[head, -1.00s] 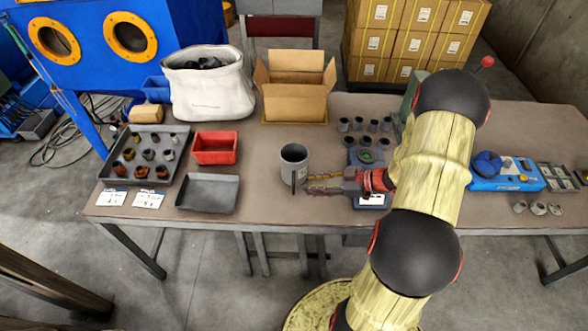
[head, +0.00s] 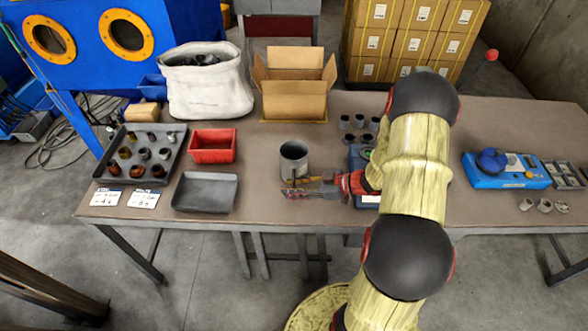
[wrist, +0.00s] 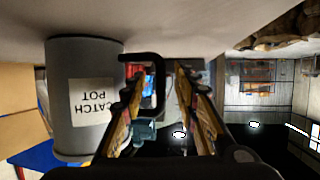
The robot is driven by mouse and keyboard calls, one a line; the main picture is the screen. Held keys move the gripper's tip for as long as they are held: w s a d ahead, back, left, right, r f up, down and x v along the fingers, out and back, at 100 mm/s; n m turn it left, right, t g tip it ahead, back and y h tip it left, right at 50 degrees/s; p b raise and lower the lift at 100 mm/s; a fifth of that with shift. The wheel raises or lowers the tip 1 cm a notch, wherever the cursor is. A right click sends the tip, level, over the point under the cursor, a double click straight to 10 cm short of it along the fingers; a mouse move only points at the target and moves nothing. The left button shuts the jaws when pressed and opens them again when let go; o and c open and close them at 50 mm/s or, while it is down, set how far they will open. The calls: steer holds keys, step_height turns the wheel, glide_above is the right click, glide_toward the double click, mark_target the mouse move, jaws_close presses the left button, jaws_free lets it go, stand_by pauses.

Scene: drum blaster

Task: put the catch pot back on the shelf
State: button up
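The catch pot (head: 294,165) is a grey, open-topped cylinder standing upright on the table, left of my arm. In the wrist view the catch pot (wrist: 84,130) appears upside down, with its white "CATCH POT" label and a black handle (wrist: 160,75). My gripper (head: 288,190) is at the pot's near side, pointing left. In the wrist view my gripper (wrist: 163,80) has its two fingers apart, with the handle showing between them. I cannot tell whether a finger touches the handle. No shelf can be made out.
The table (head: 262,190) holds a red bin (head: 213,157), a grey tray (head: 205,205), an open cardboard box (head: 295,108) and a white sack (head: 205,95). Dark cups (head: 345,122) and a blue device (head: 505,178) are to the right. The table's front edge is close below my gripper.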

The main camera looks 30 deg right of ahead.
steer(key=shift+c, duration=0.6)
jaws_close()
steer(key=shift+r, duration=0.1)
stand_by(0.3)
